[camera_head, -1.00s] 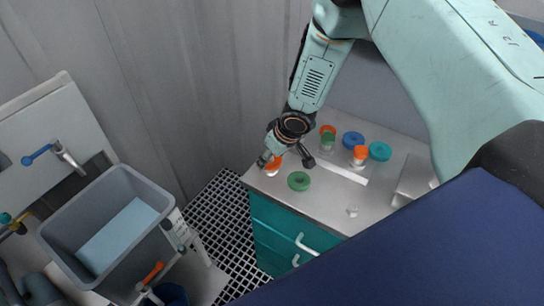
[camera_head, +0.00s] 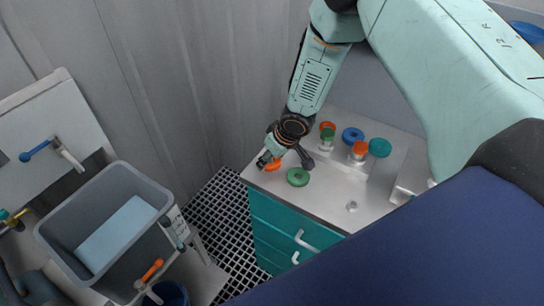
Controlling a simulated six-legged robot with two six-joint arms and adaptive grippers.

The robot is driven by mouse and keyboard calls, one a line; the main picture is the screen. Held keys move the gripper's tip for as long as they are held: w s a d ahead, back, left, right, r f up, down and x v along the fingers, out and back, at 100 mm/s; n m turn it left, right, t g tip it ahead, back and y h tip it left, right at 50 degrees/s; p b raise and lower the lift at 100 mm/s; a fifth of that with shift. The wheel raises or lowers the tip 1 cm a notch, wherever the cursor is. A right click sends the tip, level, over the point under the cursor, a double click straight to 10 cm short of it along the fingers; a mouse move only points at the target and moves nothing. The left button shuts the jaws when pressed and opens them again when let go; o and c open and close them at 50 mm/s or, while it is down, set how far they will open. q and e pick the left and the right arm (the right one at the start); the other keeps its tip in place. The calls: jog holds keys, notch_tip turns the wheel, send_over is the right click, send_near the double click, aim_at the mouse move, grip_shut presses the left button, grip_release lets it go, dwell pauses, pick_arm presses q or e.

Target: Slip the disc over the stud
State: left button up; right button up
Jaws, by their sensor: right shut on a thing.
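My right gripper (camera_head: 284,160) points down over the counter's left end, with a finger on either side. It appears shut on an orange disc (camera_head: 272,165), which is partly hidden by the gripper. A green disc (camera_head: 298,177) with a dark centre lies flat on the counter just below the right-hand finger. A blue disc (camera_head: 353,135) and a teal disc (camera_head: 380,147) are at the back. A small pale metal piece (camera_head: 351,206) on the front of the counter may be a stud; it is too small to tell. My left gripper is out of view.
Vessels with orange tops (camera_head: 360,149) and a green one (camera_head: 327,135) stand behind the gripper on the grey counter (camera_head: 320,198). A grey sink basin (camera_head: 60,235) is at the left. The counter's middle front is mostly clear.

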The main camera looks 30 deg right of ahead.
jog(key=shift+f, duration=0.2)
jog(key=o, duration=1)
jog(key=shift+o, duration=1.2)
jog(key=v, duration=0.7)
jog(key=shift+r, duration=0.25)
jog(key=shift+s, duration=0.1)
jog(key=shift+f, duration=0.1)
